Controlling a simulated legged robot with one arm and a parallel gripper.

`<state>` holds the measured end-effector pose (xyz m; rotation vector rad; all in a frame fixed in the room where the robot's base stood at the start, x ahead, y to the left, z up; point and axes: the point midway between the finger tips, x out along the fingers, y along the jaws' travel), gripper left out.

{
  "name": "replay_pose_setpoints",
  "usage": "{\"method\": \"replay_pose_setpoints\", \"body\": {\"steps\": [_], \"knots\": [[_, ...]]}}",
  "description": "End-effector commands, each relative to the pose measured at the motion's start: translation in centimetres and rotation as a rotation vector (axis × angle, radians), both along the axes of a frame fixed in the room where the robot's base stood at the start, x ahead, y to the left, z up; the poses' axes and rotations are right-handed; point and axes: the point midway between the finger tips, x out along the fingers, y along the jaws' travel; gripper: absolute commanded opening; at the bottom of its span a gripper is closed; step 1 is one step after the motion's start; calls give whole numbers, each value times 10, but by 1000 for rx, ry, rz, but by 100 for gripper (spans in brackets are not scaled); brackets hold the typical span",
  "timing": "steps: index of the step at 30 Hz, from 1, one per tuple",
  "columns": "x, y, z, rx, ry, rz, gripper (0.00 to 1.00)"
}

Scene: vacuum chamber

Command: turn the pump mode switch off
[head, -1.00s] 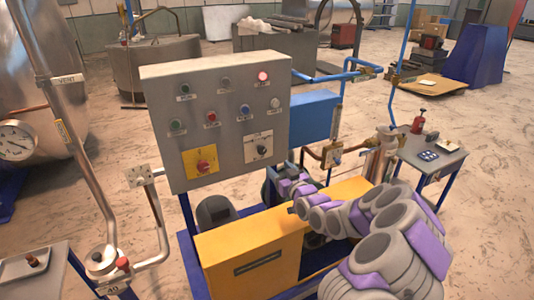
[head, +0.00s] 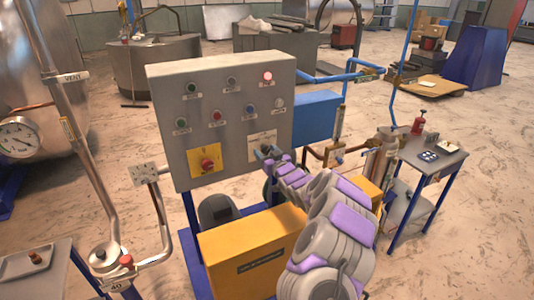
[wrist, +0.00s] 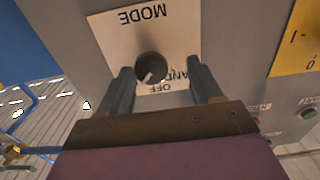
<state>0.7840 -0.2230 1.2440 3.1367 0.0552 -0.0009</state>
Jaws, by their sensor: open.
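The pump mode switch is a round black knob (wrist: 151,67) on a white plate marked MODE, seen upside down in the wrist view. A pale mark on the knob points down-left in that view, near the words OFF and HAND, which are partly hidden. My gripper (wrist: 160,82) is open, its two dark fingers on either side of the knob and apart from it. In the head view my gripper (head: 268,152) is in front of the switch plate (head: 261,140) at the lower right of the grey panel (head: 230,85) and hides most of the knob.
A yellow plate with a red rotary switch (head: 207,164) is left of the mode plate.

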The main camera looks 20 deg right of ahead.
Motion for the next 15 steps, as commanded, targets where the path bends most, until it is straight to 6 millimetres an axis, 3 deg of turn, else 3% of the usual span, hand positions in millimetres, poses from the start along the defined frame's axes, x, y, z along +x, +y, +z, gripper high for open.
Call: {"method": "replay_pose_setpoints", "body": {"steps": [9,15], "knots": [[1,-6,-2,4,1,-1,65],[1,-4,-1,1,1,-1,45]]}}
